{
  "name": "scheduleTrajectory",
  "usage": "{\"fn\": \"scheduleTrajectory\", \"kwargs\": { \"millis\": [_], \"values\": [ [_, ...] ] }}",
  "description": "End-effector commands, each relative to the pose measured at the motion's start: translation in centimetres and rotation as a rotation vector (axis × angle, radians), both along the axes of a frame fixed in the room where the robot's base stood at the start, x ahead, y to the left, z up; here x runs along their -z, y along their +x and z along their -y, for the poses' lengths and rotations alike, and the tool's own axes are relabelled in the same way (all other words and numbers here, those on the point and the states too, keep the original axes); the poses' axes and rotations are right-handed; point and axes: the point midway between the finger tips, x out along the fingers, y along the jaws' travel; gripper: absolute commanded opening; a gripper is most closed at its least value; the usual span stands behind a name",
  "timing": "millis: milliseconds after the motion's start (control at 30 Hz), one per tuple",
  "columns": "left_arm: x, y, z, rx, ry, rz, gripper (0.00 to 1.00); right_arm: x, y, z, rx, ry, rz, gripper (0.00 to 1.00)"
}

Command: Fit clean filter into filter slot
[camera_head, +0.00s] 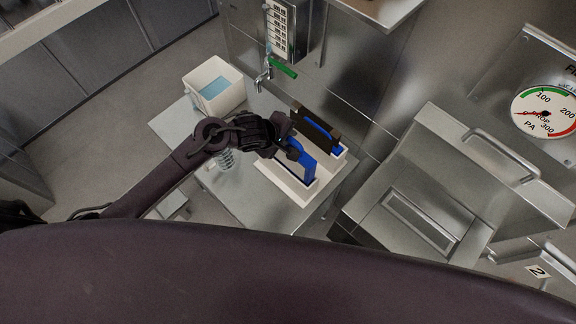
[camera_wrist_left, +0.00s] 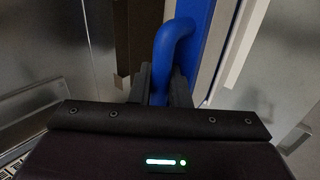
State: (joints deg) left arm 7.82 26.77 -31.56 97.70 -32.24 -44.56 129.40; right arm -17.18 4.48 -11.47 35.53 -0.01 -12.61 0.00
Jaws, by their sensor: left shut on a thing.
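A blue-framed filter (camera_head: 309,169), which looks like the clean one, stands upright in a white rack (camera_head: 301,198) on the steel table. My left gripper (camera_head: 291,149) is shut on its blue handle; in the left wrist view the handle (camera_wrist_left: 164,50) passes between the fingers (camera_wrist_left: 162,84). The filter's lower part is hidden by the rack. A second filter with a dark brown face (camera_head: 315,126) stands behind it in the same rack. A long rectangular opening (camera_head: 421,222) in the steel housing at right may be the filter slot. My right gripper is not in view.
A white bin with blue contents (camera_head: 214,88) and a coiled spring-like item (camera_head: 226,158) are on the table (camera_head: 236,192). A green-handled tap (camera_head: 283,69) juts from the wall. A pressure gauge (camera_head: 545,111) hangs at right above the handled steel lid (camera_head: 470,160).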

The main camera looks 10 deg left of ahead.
Motion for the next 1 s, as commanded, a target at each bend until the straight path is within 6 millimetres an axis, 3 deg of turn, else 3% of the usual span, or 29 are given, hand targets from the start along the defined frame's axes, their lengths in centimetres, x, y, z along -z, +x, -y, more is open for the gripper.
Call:
{"fn": "scheduleTrajectory", "kwargs": {
  "millis": [1000],
  "values": [
    [-4.2,0.1,0.0,-0.001,-0.002,0.002,0.0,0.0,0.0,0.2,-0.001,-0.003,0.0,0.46]
  ]
}}
